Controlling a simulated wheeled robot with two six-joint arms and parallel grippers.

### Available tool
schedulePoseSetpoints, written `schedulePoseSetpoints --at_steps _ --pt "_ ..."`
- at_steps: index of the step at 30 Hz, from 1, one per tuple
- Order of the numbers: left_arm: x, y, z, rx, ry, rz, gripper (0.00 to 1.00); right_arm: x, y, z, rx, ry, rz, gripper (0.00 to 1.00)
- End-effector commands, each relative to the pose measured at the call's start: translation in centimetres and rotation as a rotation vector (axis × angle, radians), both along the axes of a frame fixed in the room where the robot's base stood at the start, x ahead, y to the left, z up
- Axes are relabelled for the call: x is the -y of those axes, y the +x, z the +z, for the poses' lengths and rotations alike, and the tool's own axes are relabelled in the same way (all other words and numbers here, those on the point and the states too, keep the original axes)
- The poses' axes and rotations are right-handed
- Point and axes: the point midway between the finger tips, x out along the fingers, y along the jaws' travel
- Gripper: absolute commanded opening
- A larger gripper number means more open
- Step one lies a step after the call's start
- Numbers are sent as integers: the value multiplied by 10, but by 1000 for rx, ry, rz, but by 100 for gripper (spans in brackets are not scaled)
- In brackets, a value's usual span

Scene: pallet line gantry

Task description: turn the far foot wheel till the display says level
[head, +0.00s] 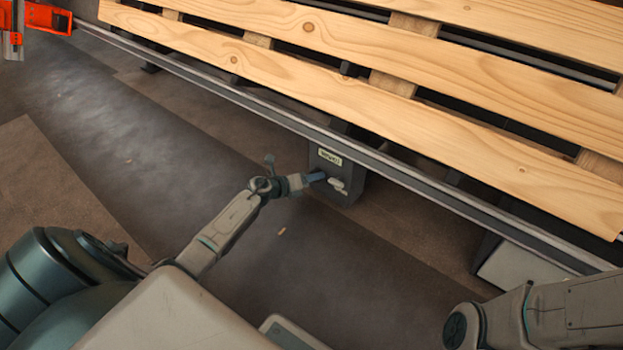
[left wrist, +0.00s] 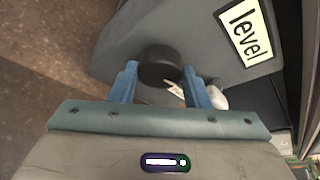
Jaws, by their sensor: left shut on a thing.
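The dark round foot wheel (left wrist: 158,66) sits between the two blue fingers of my left gripper (left wrist: 158,84) in the left wrist view. The gripper is shut on it. In the head view my left gripper (head: 317,176) reaches the front of a dark grey foot housing (head: 350,160), and its fingers hide most of the wheel. The pale display (head: 330,157) on the housing reads "level" in the left wrist view (left wrist: 244,32). A small whitish part (left wrist: 218,97) shows beside the right finger. My right gripper is out of view.
A wooden slatted pallet (head: 380,80) lies above on a long grey rail (head: 400,172). An orange-red device (head: 45,17) is at the upper left. A pale grey box (head: 520,268) stands under the rail at right.

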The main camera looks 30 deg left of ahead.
Motion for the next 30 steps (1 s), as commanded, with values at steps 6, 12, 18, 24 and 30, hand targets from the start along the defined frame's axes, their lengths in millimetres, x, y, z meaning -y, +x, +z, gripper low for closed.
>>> schedulePoseSetpoints --at_steps 6,12,18,24,30 --pt "0 0 0 -1 -1 0 20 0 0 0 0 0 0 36" --pt "0 0 0 -1 0 0 64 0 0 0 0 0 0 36" --pt "0 0 0 -1 0 0 65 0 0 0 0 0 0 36" --pt "-3 -8 4 -2 0 1 65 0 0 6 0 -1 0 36" --pt "-16 -41 16 -4 2 -1 65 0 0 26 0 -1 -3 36"
